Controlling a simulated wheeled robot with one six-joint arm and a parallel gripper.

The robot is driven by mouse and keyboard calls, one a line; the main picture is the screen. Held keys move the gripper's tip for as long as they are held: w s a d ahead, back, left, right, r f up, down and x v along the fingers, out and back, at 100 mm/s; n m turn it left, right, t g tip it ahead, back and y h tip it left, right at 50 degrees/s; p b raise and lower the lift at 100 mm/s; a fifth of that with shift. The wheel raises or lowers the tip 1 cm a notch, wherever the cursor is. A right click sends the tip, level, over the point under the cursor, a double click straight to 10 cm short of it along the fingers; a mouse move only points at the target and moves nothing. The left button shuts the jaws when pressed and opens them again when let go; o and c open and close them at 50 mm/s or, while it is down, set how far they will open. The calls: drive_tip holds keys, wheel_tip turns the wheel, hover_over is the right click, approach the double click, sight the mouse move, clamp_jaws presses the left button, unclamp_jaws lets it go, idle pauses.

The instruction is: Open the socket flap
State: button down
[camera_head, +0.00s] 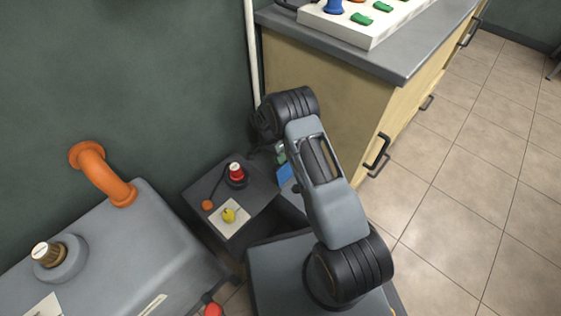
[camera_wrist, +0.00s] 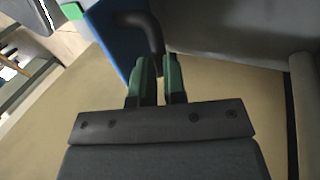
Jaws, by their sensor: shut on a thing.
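A blue panel (camera_wrist: 112,35), which looks like the socket flap, stands at a slant in the upper left of the wrist view. A dark curved handle (camera_wrist: 140,20) sticks out from it and bends down between my fingers. My gripper (camera_wrist: 160,68) has green fingertips and is shut on this handle. In the head view only a small blue part (camera_head: 286,176) shows beside my arm. My arm hides most of the flap and my gripper there. I cannot tell how far the flap is open.
A wooden cabinet (camera_head: 320,85) with dark handles stands to the right. A grey machine (camera_head: 140,240) with an orange pipe (camera_head: 100,172) is at left. Tiled floor is clear at right.

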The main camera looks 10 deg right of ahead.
drive_tip(key=shift+x, duration=1.35)
drive_tip(key=shift+s+b, duration=0.1)
drive_tip(key=shift+b, duration=0.2)
drive_tip(key=c, duration=1.1)
unclamp_jaws()
drive_tip(key=shift+g, duration=0.3)
drive_tip(key=shift+a, duration=0.15)
drive_tip(key=p+v, duration=0.4)
drive_tip(key=v, duration=0.6)
drive_tip(key=shift+w+a, duration=0.1)
drive_tip(key=shift+w, duration=0.15)
